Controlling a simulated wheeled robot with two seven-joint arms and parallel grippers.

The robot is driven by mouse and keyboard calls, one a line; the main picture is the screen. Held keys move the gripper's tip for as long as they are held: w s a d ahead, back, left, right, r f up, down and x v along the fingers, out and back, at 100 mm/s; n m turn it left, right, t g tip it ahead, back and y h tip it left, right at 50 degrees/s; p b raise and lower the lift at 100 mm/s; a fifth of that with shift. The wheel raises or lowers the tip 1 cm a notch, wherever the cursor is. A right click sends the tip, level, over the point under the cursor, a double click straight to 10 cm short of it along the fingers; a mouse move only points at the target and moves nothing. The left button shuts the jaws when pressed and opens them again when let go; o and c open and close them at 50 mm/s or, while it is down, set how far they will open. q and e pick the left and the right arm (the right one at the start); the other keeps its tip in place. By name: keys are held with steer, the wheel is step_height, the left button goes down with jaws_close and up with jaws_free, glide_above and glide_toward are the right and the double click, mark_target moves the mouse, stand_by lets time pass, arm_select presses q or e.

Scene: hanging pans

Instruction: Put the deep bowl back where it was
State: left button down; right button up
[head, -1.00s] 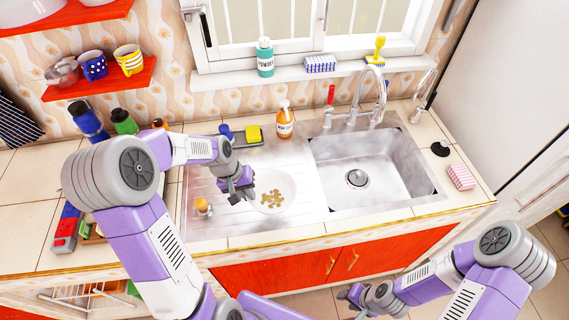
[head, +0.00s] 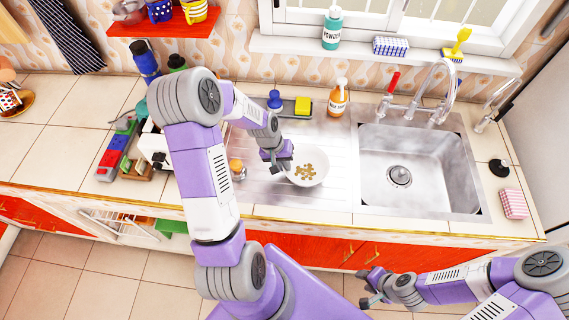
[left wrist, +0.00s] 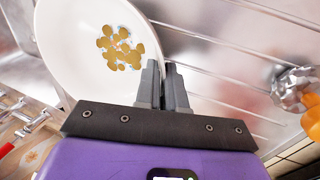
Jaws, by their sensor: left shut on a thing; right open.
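The deep bowl (head: 319,176) is white with a cluster of yellow-brown spots inside. It is at the drainboard, left of the sink, in the head view. My left gripper (head: 283,169) is shut on the bowl's left rim. In the left wrist view the fingers (left wrist: 164,85) pinch the rim of the bowl (left wrist: 75,60), the spots facing up. I cannot tell whether the bowl touches the drainboard or is held just above it. My right gripper (head: 369,287) is open and empty, low in front of the red cabinets.
The steel sink (head: 415,165) and tap (head: 440,90) are to the right. An orange soap bottle (head: 338,97) and yellow sponge (head: 303,106) stand behind the bowl. A red shelf (head: 160,24) holds mugs at upper left.

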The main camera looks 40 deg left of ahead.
arm_select(q)
steer(key=shift+w, duration=0.1)
steer(key=shift+f, duration=0.2)
steer(key=c, duration=1.2)
jaws_free()
steer(key=shift+c, duration=0.2)
steer(key=shift+r, duration=0.3)
steer(key=p+v, duration=0.1)
steer(key=v, duration=1)
steer(key=shift+a+r, duration=0.2)
steer(key=shift+r, duration=0.15)
